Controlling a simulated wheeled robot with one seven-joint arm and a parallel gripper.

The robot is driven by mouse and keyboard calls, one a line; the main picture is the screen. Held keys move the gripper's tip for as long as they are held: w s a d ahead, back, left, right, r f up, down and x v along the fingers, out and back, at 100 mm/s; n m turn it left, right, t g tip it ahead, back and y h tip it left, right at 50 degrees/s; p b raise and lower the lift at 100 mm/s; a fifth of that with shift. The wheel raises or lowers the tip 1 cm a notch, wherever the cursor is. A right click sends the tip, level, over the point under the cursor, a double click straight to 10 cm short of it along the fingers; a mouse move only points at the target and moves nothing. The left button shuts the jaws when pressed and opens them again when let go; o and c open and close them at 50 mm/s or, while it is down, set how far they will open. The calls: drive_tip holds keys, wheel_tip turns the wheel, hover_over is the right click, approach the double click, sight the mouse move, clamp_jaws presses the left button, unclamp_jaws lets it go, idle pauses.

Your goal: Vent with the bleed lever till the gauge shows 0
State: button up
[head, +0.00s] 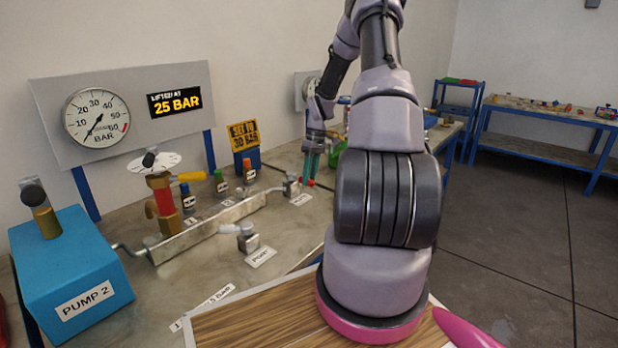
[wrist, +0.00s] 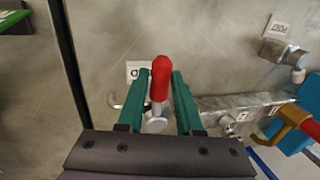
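The round gauge (head: 97,117) is on the grey panel at the left in the head view. Its needle points to the lower left, near the bottom of the scale by the 0 end. The red-tipped bleed lever (wrist: 160,78) stands between the teal fingers of my gripper (wrist: 159,92) in the wrist view. A narrow gap shows at its left, and the right finger is very close to it. In the head view my gripper (head: 312,163) is low over the far end of the pipe, with the red tip (head: 311,182) just below it. A label beside the lever is partly hidden.
A display (head: 175,102) reads "LIFTED AT 25 BAR". A blue pump (head: 70,270) and a valve with a yellow lever (head: 163,200) stand on the bench left of my arm. A port block (head: 248,240) is nearer the front.

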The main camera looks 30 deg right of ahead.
drive_tip(key=o, duration=0.3)
drive_tip(key=shift+d+r, duration=0.1)
drive_tip(key=shift+r, duration=0.05)
drive_tip(key=v, duration=1)
drive_tip(key=shift+r, duration=0.3)
